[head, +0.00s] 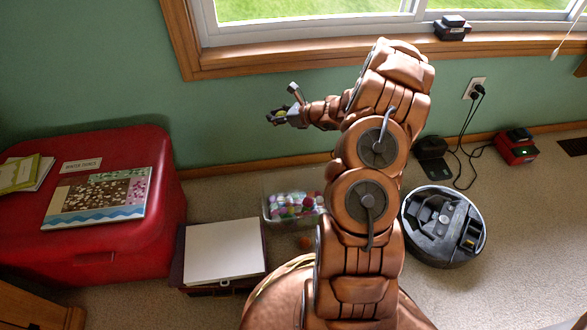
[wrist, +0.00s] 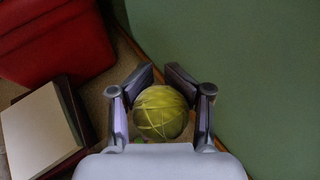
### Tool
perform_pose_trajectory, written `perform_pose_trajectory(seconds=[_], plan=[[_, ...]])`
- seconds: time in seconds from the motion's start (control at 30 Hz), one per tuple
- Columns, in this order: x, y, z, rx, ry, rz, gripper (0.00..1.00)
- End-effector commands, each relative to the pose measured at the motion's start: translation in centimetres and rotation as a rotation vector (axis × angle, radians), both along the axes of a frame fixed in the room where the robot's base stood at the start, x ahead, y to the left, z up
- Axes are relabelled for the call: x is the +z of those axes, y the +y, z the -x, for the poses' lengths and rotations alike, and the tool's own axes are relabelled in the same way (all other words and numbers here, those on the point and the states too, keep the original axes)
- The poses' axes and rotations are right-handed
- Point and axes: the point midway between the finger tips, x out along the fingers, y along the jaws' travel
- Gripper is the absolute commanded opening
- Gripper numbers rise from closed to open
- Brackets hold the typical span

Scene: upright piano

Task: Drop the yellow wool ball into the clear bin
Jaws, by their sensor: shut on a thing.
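The yellow wool ball (wrist: 161,113) is between the fingers of my gripper (wrist: 160,104) in the wrist view. My gripper is shut on it. In the head view my gripper (head: 281,116) is up in the air near the green wall, with a bit of the ball showing in it. The clear bin (head: 268,217) stands on the carpet below and holds many coloured balls. My arm hides the bin's right side. In the wrist view the ball and gripper cover most of the floor below, and I cannot make out the bin there.
A red storage box (head: 105,255) with books on its lid stands at the left. A dark box with a white top (head: 222,250) is left of the bin. A robot vacuum (head: 443,225) lies at the right. A small brownish ball (head: 305,242) is on the floor near the bin.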

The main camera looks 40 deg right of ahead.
Motion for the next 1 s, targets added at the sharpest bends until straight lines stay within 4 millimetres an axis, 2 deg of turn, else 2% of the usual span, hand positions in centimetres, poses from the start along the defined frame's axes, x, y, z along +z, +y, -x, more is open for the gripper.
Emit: perform_pose_trajectory(seconds=[0.03, 0.23, 0.5, 0.6, 0.8, 1.0], plan=[[-1.4, -0.5, 0.5, 0.013, 0.005, -0.002, 0.19], [-5.8, -1.7, 2.6, 0.087, 0.002, -0.002, 0.19], [-12.2, -1.6, 6.7, 0.213, 0.004, -0.002, 0.19], [-14.0, -1.2, 8.2, 0.257, 0.004, -0.002, 0.19], [-16.3, -0.3, 10.4, 0.32, 0.0, -0.003, 0.19], [-17.1, -0.1, 10.8, 0.333, 0.0, 0.0, 0.19]])
